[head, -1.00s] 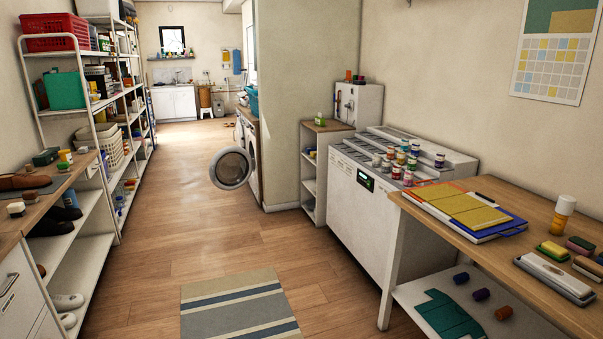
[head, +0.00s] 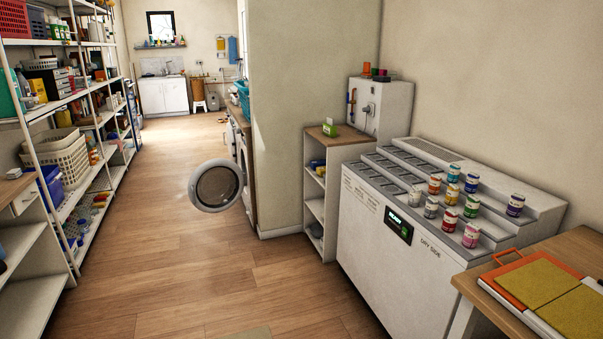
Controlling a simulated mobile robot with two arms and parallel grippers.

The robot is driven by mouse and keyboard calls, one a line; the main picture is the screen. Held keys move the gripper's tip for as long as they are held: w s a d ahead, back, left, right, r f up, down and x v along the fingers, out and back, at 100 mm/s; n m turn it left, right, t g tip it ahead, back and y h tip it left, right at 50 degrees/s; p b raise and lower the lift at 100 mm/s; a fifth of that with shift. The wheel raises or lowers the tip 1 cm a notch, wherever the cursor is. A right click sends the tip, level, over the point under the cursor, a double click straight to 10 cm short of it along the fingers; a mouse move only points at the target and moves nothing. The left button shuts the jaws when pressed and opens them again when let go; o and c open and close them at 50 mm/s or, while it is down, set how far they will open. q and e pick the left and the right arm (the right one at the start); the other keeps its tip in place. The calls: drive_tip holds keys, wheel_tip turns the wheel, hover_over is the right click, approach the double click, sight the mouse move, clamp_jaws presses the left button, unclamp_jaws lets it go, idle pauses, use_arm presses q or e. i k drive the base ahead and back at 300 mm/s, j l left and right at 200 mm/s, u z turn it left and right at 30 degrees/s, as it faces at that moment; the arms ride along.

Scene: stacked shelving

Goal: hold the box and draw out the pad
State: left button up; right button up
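Neither of my grippers is in view. A small green box-like thing (head: 330,128) stands on top of the small white shelf unit (head: 318,168) with a wooden top, left of the big white machine. It is too small to tell whether a pad is inside it. Flat yellow pad-like pieces (head: 530,284) lie on an orange board (head: 503,262) on the wooden table at the lower right; they are partly cut off by the frame. I cannot tell which of these are the task's box and pad.
A big white machine (head: 385,245) carries several small coloured jars on its stepped top. An open round washer door (head: 216,187) juts into the aisle. Tall white shelving (head: 60,110) with baskets and boxes lines the left. The wooden floor (head: 165,255) between is clear.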

sight(330, 131)
drive_tip(key=i, duration=2.3)
drive_tip(key=i+z, duration=0.1)
drive_tip(key=i, duration=0.45)
drive_tip(key=i+j+z, duration=0.1)
drive_tip(key=i, duration=0.45)
drive_tip(key=i+j+z, duration=0.15)
drive_tip(key=i, duration=0.35)
drive_tip(key=i+j+z, duration=0.1)
drive_tip(key=i, duration=0.45)
drive_tip(key=i+j+z, duration=0.45)
drive_tip(key=i, duration=0.2)
